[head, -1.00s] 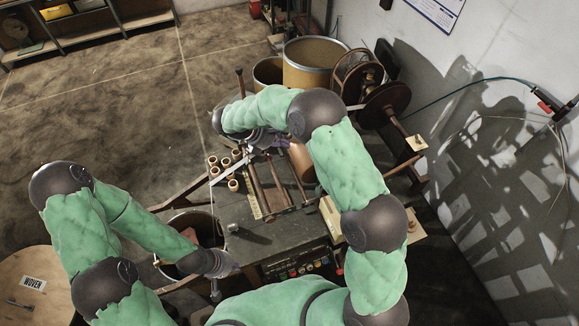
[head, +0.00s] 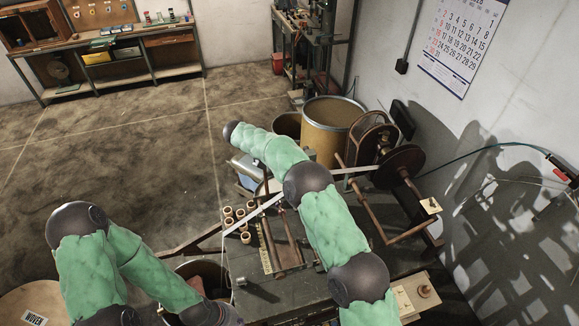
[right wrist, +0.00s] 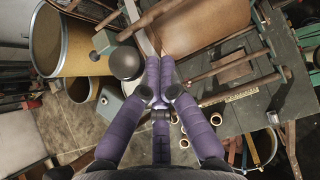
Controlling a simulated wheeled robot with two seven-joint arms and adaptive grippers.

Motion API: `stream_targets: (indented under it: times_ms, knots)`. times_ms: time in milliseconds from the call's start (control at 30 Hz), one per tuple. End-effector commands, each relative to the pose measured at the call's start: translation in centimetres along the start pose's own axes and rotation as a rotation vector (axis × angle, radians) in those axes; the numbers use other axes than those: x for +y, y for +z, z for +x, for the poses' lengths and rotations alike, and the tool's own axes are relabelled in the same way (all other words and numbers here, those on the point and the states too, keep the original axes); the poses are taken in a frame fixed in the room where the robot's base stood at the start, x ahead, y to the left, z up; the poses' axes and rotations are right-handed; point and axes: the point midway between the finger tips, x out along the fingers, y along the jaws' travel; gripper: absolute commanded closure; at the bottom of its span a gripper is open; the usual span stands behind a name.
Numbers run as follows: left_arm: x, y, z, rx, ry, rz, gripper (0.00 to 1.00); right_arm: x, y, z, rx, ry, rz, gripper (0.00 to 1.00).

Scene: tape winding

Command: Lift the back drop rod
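Brown rods (head: 271,246) lie over the machine table (head: 258,306); a bent rod frame (head: 368,207) stands farther right. I cannot tell which is the back drop rod. White tape (head: 252,214) crosses the rods and runs on behind my right arm. My right gripper (right wrist: 160,62) has purple fingers, tips together, with nothing visible between them. It is beside the tape and apart from the two rods (right wrist: 224,58) to its right. In the head view my right arm hides it. My left gripper (head: 222,313) is at the bottom edge, partly cut off, beside the table; its fingers are unclear.
Several small tape rolls (head: 229,222) stand on the table's left side. A reel (head: 400,165) and large drums (head: 331,128) stand behind. A dark bin (head: 197,268) is left of the table. The wall closes off the right; the floor at left is clear.

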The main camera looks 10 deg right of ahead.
Motion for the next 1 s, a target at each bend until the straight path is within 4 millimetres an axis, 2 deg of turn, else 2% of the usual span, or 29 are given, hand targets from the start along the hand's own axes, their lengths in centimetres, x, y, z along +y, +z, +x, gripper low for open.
stream_targets:
  times_ms: [633, 767, 1000]
  knots:
    - [0.0, 0.0, -0.1, 0.000, 0.000, 0.000, 1.00, 0.3, 0.1, -0.5, -0.001, 0.001, 0.001, 1.00]
    - [0.0, 0.0, -0.1, 0.000, 0.000, 0.000, 1.00, 0.3, 0.1, -2.0, -0.001, 0.003, 0.001, 1.00]
    - [0.0, 0.0, -0.1, 0.000, 0.000, 0.000, 1.00, 0.3, 0.0, -6.8, 0.001, 0.004, 0.002, 1.00]
